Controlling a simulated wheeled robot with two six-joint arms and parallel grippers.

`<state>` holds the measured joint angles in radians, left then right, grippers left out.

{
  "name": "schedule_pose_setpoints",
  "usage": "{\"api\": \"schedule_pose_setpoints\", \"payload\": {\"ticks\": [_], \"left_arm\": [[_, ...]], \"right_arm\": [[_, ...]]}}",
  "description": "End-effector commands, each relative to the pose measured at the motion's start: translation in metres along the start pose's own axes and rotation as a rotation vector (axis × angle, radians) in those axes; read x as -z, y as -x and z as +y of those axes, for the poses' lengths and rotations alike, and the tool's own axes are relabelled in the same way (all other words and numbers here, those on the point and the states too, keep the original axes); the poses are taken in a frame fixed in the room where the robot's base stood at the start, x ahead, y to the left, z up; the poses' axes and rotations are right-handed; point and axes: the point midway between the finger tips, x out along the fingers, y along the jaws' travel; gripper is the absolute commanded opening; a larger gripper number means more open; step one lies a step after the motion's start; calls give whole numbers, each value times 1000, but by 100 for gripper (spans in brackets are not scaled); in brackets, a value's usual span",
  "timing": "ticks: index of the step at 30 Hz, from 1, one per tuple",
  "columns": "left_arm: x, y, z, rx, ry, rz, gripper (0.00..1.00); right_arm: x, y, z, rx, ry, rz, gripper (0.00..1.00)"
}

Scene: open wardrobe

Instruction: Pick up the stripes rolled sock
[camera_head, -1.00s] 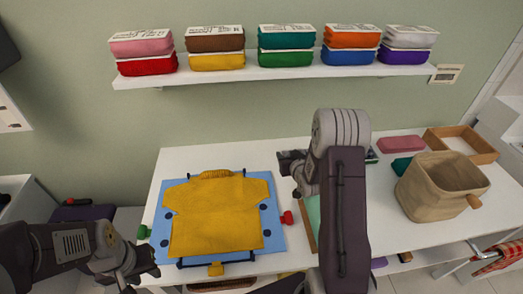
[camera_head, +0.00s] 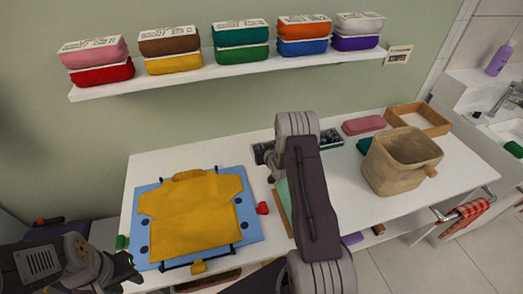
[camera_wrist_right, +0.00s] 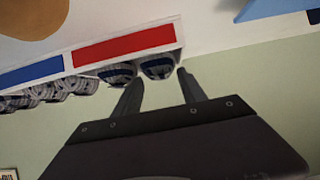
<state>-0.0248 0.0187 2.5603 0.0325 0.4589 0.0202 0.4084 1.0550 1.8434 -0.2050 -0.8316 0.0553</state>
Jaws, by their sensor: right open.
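Two rolled socks with dark blue and grey stripes (camera_wrist_right: 117,72) (camera_wrist_right: 159,67) show in the right wrist view, below the red panel of a tray. Several grey patterned rolls (camera_wrist_right: 62,87) lie in a row to their left. My right gripper (camera_wrist_right: 160,76) is open and empty, its fingertips on either side of the right striped sock in the picture; whether they touch it I cannot tell. In the head view my right gripper (camera_head: 262,154) is over the table, partly hidden by my arm. My left gripper (camera_head: 128,272) is at lower left; its opening is unclear.
A small tray with dark contents (camera_head: 331,140) is right of my right arm. A yellow shirt (camera_head: 190,220) lies on a blue folding board (camera_head: 252,226). A beige basket (camera_head: 402,165) and wooden tray (camera_head: 432,115) stand at right. A shelf (camera_head: 200,83) holds folded cloths.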

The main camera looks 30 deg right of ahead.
Motion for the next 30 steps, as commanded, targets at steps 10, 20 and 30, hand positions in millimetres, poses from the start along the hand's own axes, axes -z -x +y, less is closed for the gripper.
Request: {"api": "schedule_pose_setpoints", "payload": {"ticks": [10, 20, 30], "left_arm": [[0, 0, 0, 0, 0, 0, 36], [0, 0, 0, 0, 0, 0, 36], [0, -2, 0, 0, 0, 0, 36]], "right_arm": [[0, -10, 0, 0, -1, 0, 43], [0, -10, 0, 0, -1, 0, 0], [28, 4, 0, 0, 1, 5, 0]]}}
